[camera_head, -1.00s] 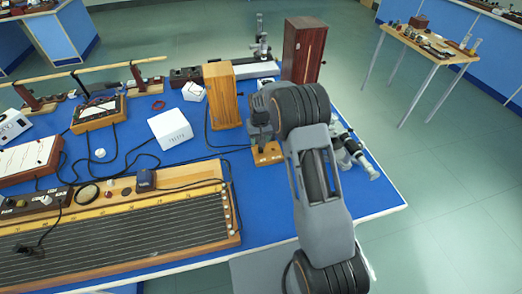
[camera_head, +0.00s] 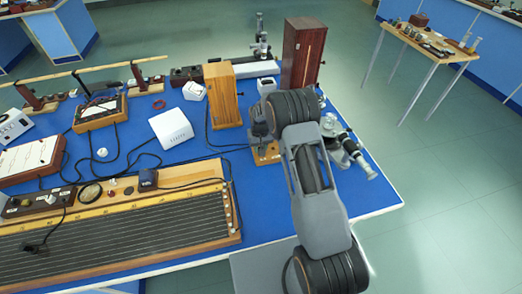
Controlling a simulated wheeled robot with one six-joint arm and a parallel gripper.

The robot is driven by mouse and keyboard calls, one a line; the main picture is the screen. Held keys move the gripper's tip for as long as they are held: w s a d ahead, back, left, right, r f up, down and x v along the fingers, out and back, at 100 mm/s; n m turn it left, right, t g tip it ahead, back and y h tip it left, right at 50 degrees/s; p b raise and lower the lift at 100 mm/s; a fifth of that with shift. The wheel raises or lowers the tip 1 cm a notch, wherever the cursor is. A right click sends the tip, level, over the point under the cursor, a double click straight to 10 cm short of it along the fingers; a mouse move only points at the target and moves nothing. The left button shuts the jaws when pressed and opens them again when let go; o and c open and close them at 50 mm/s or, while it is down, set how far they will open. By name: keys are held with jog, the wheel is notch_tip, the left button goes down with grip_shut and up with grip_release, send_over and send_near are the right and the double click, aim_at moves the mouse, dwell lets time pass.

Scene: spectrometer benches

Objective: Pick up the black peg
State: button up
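My gripper (camera_head: 262,141) is at the end of my grey arm, low over a small light-wood block (camera_head: 267,159) on the blue bench (camera_head: 235,185). The wrist and dark arm joints cover most of it, and its fingers are too small and blurred to tell open from shut. I cannot make out a black peg for certain. It may be hidden behind my gripper at the wooden block.
A tall dark-red wooden box (camera_head: 302,55) and a lighter wooden box (camera_head: 223,97) stand behind my gripper. A metal spectrometer (camera_head: 345,150) is close on the right. A white box (camera_head: 171,129) and a long wire board (camera_head: 120,220) are on the left. Black cables cross the bench.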

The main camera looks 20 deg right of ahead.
grip_shut()
jog(key=shift+r, duration=0.1)
